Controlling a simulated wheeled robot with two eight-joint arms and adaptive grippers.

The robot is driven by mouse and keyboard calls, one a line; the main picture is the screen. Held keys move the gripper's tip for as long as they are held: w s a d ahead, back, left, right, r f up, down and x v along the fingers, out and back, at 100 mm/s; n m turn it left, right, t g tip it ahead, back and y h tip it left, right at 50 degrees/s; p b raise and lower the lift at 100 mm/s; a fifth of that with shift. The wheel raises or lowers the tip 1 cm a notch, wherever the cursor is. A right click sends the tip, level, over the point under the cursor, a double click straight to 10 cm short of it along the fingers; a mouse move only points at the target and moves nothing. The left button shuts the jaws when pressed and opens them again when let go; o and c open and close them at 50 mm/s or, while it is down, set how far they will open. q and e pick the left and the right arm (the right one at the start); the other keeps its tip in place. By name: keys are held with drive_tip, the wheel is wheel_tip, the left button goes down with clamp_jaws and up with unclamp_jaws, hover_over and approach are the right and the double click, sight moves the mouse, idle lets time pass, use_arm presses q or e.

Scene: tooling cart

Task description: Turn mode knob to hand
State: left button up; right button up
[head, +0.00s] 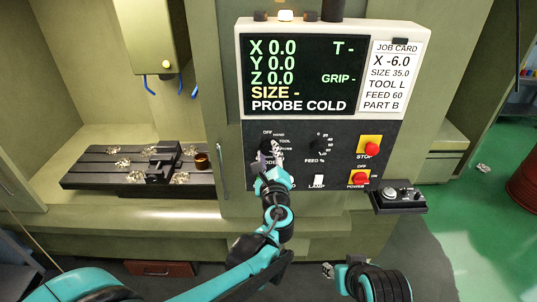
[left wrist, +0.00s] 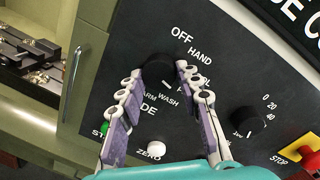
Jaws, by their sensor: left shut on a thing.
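The black mode knob (left wrist: 158,69) sits on the dark control panel, with the labels OFF, HAND, WARM and WASH around it and others partly covered. My left gripper (left wrist: 153,78) has one finger on each side of the knob and is shut on it; it reaches up to the panel in the head view (head: 269,154). There the fingers mostly hide the knob. A small white mark shows near the knob's lower right edge, but I cannot tell surely which label it faces. My right gripper (head: 328,269) is low in the head view, away from the panel, its jaws unclear.
The FEED % knob (left wrist: 247,122) is right of the mode knob. A green button (left wrist: 104,128) and a white ZERO button (left wrist: 156,148) lie below it. Red STOP (head: 372,148) and POWER (head: 360,179) controls are further right. The screen (head: 303,75) reads PROBE COLD.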

use_arm(q)
drive_tip(key=n+b, duration=0.1)
drive_tip(key=n, duration=0.5)
drive_tip(key=shift+r+g, duration=0.1)
drive_tip(key=shift+g, duration=0.2)
drive_tip(key=n, duration=0.3)
drive_tip(key=shift+n+h+b, duration=0.3)
drive_tip(key=shift+n+b, duration=0.05)
drive_tip(key=shift+n, duration=0.05)
drive_tip(key=shift+r+n, duration=0.1)
drive_tip(key=shift+n, duration=1.4)
drive_tip(key=shift+h, duration=0.3)
drive_tip(key=o, duration=1.2)
drive_tip(key=shift+a, duration=0.1)
drive_tip(key=shift+c, duration=0.2)
drive_tip(key=s, duration=1.2)
drive_tip(key=shift+r, duration=0.45)
